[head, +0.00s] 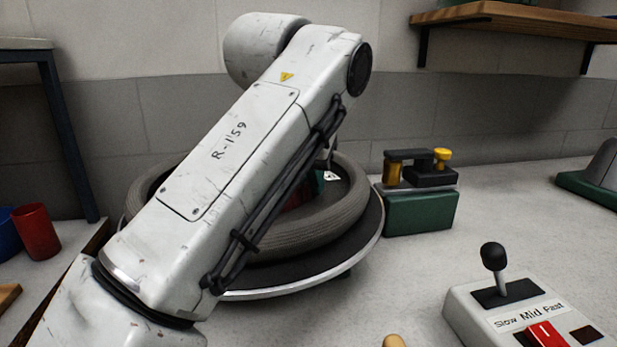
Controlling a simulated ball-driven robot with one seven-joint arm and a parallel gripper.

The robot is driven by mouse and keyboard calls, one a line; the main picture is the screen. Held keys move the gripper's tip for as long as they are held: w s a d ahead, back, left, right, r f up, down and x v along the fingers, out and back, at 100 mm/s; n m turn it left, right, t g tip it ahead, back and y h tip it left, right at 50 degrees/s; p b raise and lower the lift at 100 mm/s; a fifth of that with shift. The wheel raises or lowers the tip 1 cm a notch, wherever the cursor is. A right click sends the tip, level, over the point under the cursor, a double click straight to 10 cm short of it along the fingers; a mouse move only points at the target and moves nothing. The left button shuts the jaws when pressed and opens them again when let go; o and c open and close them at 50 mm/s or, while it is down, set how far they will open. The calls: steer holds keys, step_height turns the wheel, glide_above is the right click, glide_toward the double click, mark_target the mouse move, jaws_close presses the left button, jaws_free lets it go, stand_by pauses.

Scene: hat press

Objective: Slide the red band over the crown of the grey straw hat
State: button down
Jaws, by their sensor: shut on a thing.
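The grey straw hat (335,222) lies on a round dark plate with a pale rim. Its thick ribbed brim shows as a ring, while my arm covers its left and middle. A small part of the red band (317,183) shows inside the ring at the arm's right edge, beside a green patch and a white tag. Only a sliver of my gripper (327,161) shows there, just above the red. It is shut on the band, but the contact is mostly hidden. I cannot tell how the band sits on the crown, which is hidden.
A green block with black and yellow fittings (420,205) stands right of the plate (375,232). A control box with a black lever (520,310) is at front right. A red cup (37,232) is at left. A wooden shelf (520,18) hangs at upper right. Bare bench lies between.

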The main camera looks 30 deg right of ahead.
steer(key=shift+f, duration=0.25)
steer(key=c, duration=1)
jaws_free()
steer(key=shift+a, duration=0.1)
steer(key=shift+a, duration=0.1)
steer(key=shift+r, duration=0.1)
